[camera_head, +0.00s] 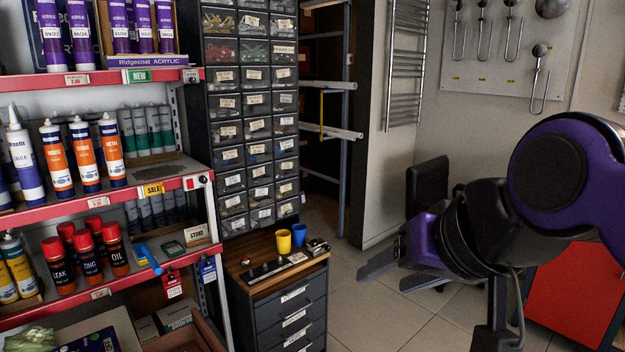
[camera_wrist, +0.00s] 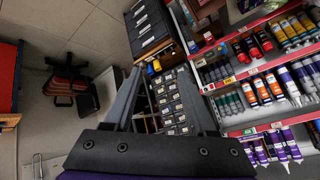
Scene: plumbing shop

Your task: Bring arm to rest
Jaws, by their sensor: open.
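My gripper (camera_head: 390,272) is at the right of the head view, with its purple and black arm reaching in from the right edge. Its fingers point left, toward the low drawer cabinet, and hang in free air over the tiled floor. In the wrist view the two grey fingers (camera_wrist: 152,90) stand apart with nothing between them. The gripper is open and empty, and it touches nothing that I can see.
Shelves (camera_head: 110,190) with tubes and cans stand at left. A low drawer cabinet (camera_head: 298,318) carries a yellow cup (camera_head: 284,241) and a blue cup (camera_head: 299,234). A dark chair (camera_head: 427,185) stands behind my gripper, a red cabinet (camera_head: 572,293) at right. The floor (camera_head: 375,310) between is clear.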

